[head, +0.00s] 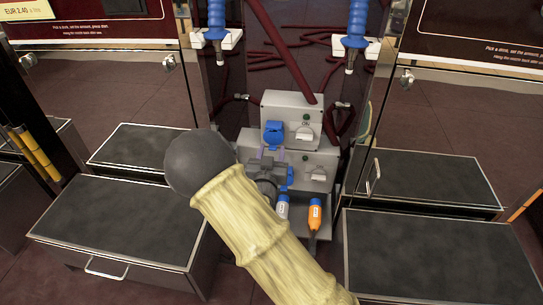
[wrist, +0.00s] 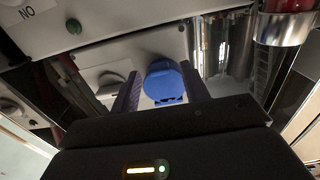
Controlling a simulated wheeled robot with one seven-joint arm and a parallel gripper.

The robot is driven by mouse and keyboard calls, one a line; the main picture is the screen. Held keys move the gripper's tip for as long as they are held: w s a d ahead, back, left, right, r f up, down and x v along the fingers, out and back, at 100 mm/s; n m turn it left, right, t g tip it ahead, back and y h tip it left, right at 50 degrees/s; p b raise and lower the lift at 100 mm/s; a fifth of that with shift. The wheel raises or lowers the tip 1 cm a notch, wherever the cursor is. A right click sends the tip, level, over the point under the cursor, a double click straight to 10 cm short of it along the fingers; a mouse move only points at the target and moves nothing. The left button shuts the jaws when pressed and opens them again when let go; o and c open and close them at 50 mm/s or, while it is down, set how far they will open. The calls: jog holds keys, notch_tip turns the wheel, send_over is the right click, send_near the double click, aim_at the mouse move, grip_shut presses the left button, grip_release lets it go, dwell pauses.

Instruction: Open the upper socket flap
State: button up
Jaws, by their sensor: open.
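The upper socket box (head: 291,112) is grey, with a blue flap (head: 274,132) on its left, a green light and a grey knob on its right. The flap appears closed. The lower box (head: 317,160) is below, its blue flap (head: 290,176) partly hidden by my gripper. My gripper (head: 268,151) is just below the upper flap. In the wrist view, which seems upside down, the blue flap (wrist: 165,82) shows between the two dark fingers of my gripper (wrist: 163,88), nearer the right one. The jaws are open and empty; whether a finger touches the flap is unclear.
A blue-and-white plug (head: 283,207) and an orange plug (head: 315,215) are below the boxes. Red hoses lie behind. Two blue nozzles (head: 217,20) (head: 357,22) hang above. Dark-topped cabinets (head: 120,220) (head: 440,255) flank the boxes.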

jog(key=shift+c, duration=0.3)
grip_shut()
jog(key=shift+r+p, duration=0.15)
jog(key=shift+p, duration=0.35)
